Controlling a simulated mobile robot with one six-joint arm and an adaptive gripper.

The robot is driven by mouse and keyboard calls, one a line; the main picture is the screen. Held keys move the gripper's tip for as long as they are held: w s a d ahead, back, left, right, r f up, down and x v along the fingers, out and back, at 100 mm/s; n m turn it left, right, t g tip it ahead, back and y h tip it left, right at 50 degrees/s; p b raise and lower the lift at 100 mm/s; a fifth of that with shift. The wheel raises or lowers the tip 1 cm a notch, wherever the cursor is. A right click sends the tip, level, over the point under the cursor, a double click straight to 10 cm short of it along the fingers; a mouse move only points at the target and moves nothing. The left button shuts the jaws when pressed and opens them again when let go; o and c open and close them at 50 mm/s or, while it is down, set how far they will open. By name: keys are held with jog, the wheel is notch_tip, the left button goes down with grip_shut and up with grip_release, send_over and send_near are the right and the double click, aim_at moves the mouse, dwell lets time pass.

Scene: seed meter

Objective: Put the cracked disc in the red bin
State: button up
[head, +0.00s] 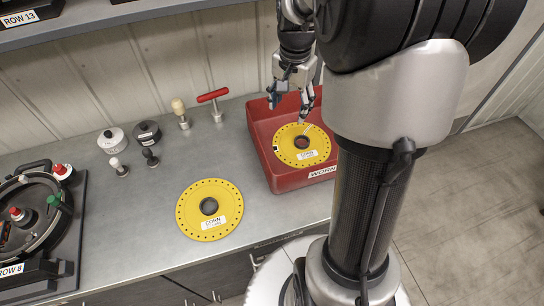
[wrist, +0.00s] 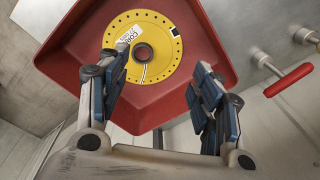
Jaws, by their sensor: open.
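A yellow seed disc (head: 287,150) with a CORN label lies inside the red bin (head: 259,150), which is labelled WORN. A thin pale line like a crack runs from this disc's centre hole to its edge, and a black mark shows near its rim. The same disc shows in the wrist view (wrist: 165,25), inside the red bin (wrist: 70,50). My gripper (head: 289,110) is open and empty above the bin's back part. In the wrist view my gripper (wrist: 160,72) has its fingers spread apart, with the disc beyond them.
A second yellow CORN disc (head: 231,200) lies flat on the grey bench, apart from the bin, with no crack visible. A red-handled tool (head: 213,97) and several small knobs (head: 118,166) stand along the back. A round meter housing (head: 70,225) is at the left.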

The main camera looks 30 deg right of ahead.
jog(key=s+a+r+n+t, duration=0.2)
jog(key=s+a+r+n, duration=0.5)
jog(key=a, duration=0.4)
jog(key=s+a+n+t, duration=0.1)
jog(key=s+a+n, duration=0.4)
jog(key=s+a, duration=0.3)
jog(key=s, duration=0.4)
jog(key=shift+r+n+t, duration=0.3)
jog(key=shift+r+n, duration=0.05)
jog(key=shift+n, duration=0.05)
